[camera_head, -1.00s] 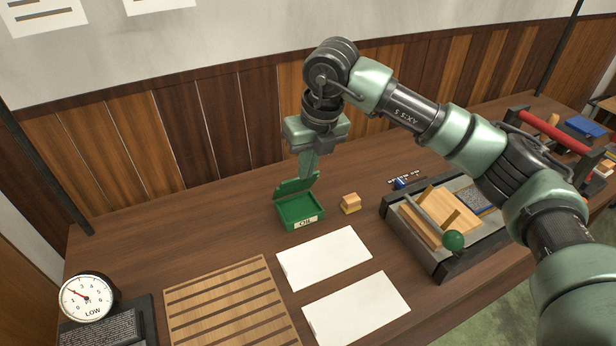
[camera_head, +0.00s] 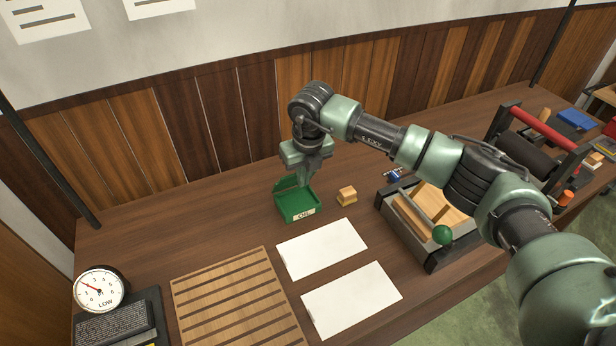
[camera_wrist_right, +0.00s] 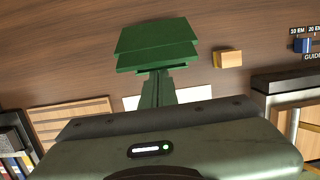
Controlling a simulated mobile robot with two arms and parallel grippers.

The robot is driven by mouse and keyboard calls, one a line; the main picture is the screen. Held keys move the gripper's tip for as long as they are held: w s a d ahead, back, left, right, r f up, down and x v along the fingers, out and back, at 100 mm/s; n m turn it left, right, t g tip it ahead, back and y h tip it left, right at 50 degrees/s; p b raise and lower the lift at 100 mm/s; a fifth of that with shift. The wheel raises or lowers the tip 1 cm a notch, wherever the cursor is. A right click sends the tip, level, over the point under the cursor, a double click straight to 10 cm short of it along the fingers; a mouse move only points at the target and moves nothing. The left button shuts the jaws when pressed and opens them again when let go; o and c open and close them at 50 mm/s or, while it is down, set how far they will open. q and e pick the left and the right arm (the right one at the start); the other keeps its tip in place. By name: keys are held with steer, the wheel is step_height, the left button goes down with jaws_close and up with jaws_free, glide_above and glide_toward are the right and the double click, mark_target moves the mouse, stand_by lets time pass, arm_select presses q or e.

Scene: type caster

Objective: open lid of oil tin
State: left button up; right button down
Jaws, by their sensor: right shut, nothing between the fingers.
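The green oil tin (camera_head: 299,205) with its "OIL" label stands on the bench, and it also shows in the right wrist view (camera_wrist_right: 155,62). Its green lid (camera_head: 287,184) is tilted up along the back side, and the tin's inside shows in the head view. My right gripper (camera_head: 305,184) is shut and empty, with its fingers down at the lid and the tin's back edge. In the right wrist view the shut fingers (camera_wrist_right: 156,90) point at the tin; whether they touch the lid I cannot tell. My left gripper is not in view.
A small wooden block (camera_head: 347,195) stands right of the tin. White sheets (camera_head: 322,248) and a slatted wooden rack (camera_head: 235,300) lie in front. A pressure gauge (camera_head: 99,289) is at left. A tray with a green ball knob (camera_head: 442,235) and a red-handled roller (camera_head: 545,128) are at right.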

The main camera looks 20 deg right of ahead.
steer(key=shift+w+r, duration=0.15)
steer(key=shift+w, duration=0.1)
steer(key=shift+w, duration=0.1)
steer(key=w+a+r+b, duration=0.1)
steer(key=w+r+b, duration=0.2)
steer(key=w+b, duration=0.3)
steer(key=shift+w+a, duration=0.4)
steer(key=shift+w, duration=1.15)
